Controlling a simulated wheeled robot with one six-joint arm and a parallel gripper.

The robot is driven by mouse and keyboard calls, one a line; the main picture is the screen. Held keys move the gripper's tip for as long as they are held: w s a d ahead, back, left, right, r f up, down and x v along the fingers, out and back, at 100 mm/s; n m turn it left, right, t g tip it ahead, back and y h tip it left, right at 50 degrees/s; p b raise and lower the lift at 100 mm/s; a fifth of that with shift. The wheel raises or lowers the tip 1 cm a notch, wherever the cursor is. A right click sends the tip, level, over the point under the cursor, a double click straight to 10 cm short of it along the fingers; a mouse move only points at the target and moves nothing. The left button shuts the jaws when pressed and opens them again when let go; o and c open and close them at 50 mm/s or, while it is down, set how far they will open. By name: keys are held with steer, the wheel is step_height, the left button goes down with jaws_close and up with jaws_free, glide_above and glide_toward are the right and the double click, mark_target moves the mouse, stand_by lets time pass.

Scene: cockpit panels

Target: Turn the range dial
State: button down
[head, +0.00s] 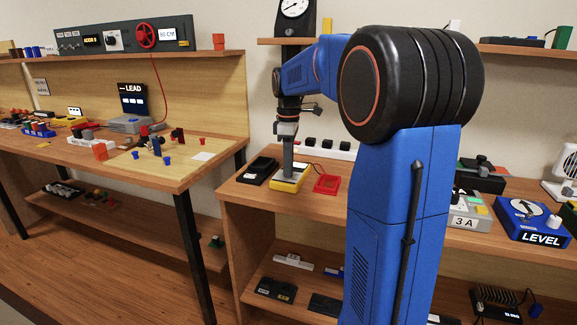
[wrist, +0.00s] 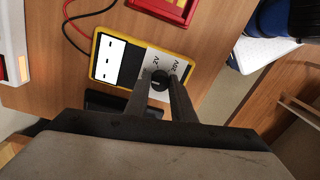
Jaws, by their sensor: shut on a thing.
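The yellow-edged meter (head: 290,183) lies on the wooden bench in the head view, below my gripper (head: 288,172). In the wrist view the meter (wrist: 103,38) shows a dark part with white patches and a light grey face printed with "2V" and "20V". The small black range dial (wrist: 158,82) sits on the grey face, between my gripper's fingertips (wrist: 160,78). My gripper is shut on the dial, one finger on each side. The dial's pointer is too small to read. In the head view the dial is hidden.
A black tray (head: 258,171) stands left of the meter, and a red tray (head: 327,184) stands right of it. Red and black leads (wrist: 72,30) run beside the meter in the wrist view. A white strip with black knobs (head: 328,148) lies behind.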

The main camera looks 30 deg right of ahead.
steer(key=c, duration=1.5)
jaws_free()
steer(key=shift+r, duration=0.15)
steer(key=r, duration=1.7)
steer(key=shift+w+d, duration=0.15)
steer(key=shift+w, duration=0.1)
steer(key=s+a+f+m+t, duration=0.1)
steer(key=s+a+f+m, duration=0.2)
steer(key=s+a+f, duration=0.4)
steer(key=s+a+f+m+t, duration=0.15)
steer(key=s+a, duration=0.25)
steer(key=s, duration=0.5)
steer(key=s+a+f+m, duration=0.1)
steer(key=s+f, duration=0.4)
steer(key=f, duration=0.1)
steer(key=s+a+f+m+t, duration=0.1)
steer(key=s+a+f+m, duration=0.1)
steer(key=s+f, duration=0.2)
steer(key=s+a+f+m+t, duration=0.1)
steer(key=s+a+f+m, duration=0.1)
steer(key=s+f, duration=0.3)
steer(key=shift+s+a+f+m+t, duration=0.15)
steer(key=shift+f, duration=0.55)
steer(key=shift+s+a+f+m+t, duration=0.1)
steer(key=shift+s+f, duration=0.05)
steer(key=shift+f, duration=0.55)
